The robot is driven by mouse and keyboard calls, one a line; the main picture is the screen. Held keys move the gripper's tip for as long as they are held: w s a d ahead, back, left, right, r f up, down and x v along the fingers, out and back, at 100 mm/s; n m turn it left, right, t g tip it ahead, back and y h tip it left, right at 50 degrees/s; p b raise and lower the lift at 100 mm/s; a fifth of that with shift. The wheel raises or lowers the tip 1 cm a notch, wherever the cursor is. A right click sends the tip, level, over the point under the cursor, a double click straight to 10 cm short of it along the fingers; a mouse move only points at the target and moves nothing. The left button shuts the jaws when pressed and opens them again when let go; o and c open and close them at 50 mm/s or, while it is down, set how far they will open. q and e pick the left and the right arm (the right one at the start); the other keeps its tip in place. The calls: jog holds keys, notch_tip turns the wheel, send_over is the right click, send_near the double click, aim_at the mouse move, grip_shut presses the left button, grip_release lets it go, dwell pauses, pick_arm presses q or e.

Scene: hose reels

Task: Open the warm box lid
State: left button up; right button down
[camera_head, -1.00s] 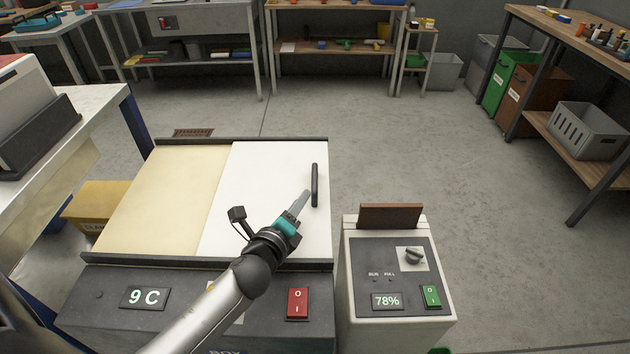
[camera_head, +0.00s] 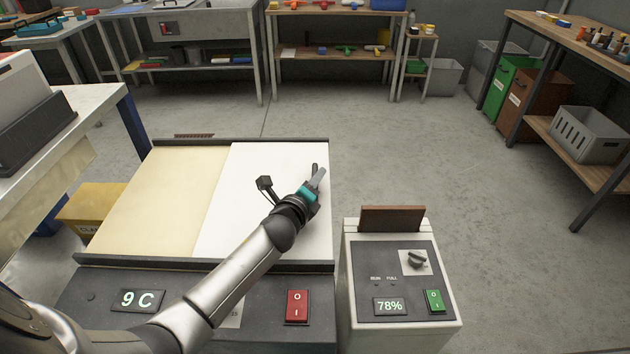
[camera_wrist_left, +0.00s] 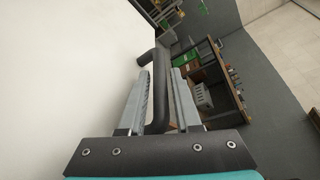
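The warm box (camera_head: 110,283) stands in front of me, its display reading 9 C. A cream panel (camera_head: 165,200) forms the left of its top and the white lid (camera_head: 235,215) the right; the lid lies flat. A dark bar handle (camera_head: 315,166) stands on the lid near its right edge, mostly hidden by my left gripper (camera_head: 319,176). In the left wrist view, the handle (camera_wrist_left: 157,100) lies between the two fingers of that gripper (camera_wrist_left: 160,75), close to both. Whether they press on it is not clear. My right gripper is out of view.
A machine (camera_head: 395,300) with a 78% display and a brown upright flap (camera_head: 392,218) stands close on the right. A red switch (camera_head: 297,306) is on the box front. A metal-topped table (camera_head: 70,125) is at left. The floor (camera_head: 410,150) beyond is clear.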

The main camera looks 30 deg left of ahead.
pick_arm(q)
grip_shut()
dwell(1.4)
